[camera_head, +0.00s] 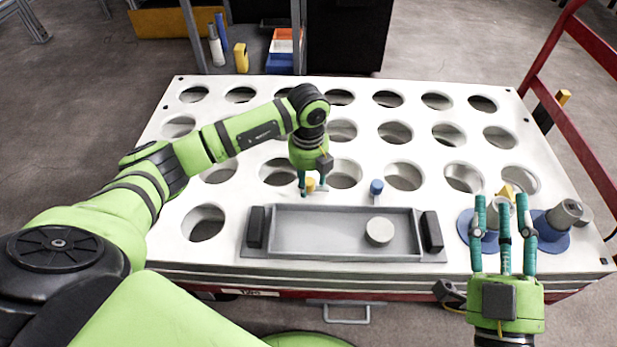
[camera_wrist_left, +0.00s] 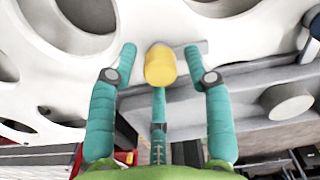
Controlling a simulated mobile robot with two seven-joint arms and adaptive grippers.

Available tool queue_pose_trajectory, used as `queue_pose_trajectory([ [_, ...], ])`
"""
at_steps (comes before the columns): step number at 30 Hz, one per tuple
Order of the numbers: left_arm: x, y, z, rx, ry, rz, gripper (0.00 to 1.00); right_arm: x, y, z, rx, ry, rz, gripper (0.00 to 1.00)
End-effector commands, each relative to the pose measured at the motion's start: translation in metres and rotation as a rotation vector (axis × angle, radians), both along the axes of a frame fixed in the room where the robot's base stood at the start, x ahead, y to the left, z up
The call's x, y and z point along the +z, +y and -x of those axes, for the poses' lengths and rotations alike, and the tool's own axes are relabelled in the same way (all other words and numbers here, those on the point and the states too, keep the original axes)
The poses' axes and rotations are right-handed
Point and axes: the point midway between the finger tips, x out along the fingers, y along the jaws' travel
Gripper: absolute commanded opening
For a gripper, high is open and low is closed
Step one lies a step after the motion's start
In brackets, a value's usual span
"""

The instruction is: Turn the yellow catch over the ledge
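The yellow catch (camera_head: 311,184) is a short upright knob on the white table, just behind the back edge of the grey tray (camera_head: 290,254). A short grey bar (camera_wrist_left: 203,47) reaches from beside it, roughly along the tray's rim. My left gripper (camera_head: 313,190) points down with its fingers around the catch. In the left wrist view, the yellow catch (camera_wrist_left: 160,66) stands between the fingertips, with gaps on both sides; contact with the third finger cannot be told. My right gripper (camera_head: 504,205) is open and empty at the table's front right. No separate ledge stands out besides the tray's rim.
A blue knob (camera_head: 376,187) stands behind the tray, right of the yellow catch. A light grey disc (camera_head: 379,231) lies in the tray, which has black end blocks. Blue discs with grey cylinders (camera_head: 564,213) sit at the right. The white tabletop (camera_head: 235,125) has many round holes.

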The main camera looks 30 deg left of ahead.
Motion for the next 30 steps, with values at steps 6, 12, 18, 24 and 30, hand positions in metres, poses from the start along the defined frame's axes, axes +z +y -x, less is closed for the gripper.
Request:
queue_pose_trajectory([
  [6,0.000,0.000,0.000,0.000,0.000,0.000,0.00,0.000,0.000,0.000,0.000,0.001,0.000,0.40],
  [12,0.000,0.000,0.000,-0.012,0.000,0.000,0.00,0.000,0.000,0.000,0.000,0.005,0.002,0.40],
  [18,0.001,0.001,0.000,-0.077,0.000,-0.001,0.00,-0.009,-0.002,-0.004,-0.009,0.051,0.015,0.40],
  [24,0.001,0.000,0.000,-0.217,0.000,-0.001,0.00,-0.029,-0.007,-0.010,-0.027,0.153,0.041,0.40],
  [30,0.001,0.001,0.000,-0.403,-0.001,-0.002,0.00,-0.047,-0.012,-0.014,-0.044,0.246,0.067,0.40],
])
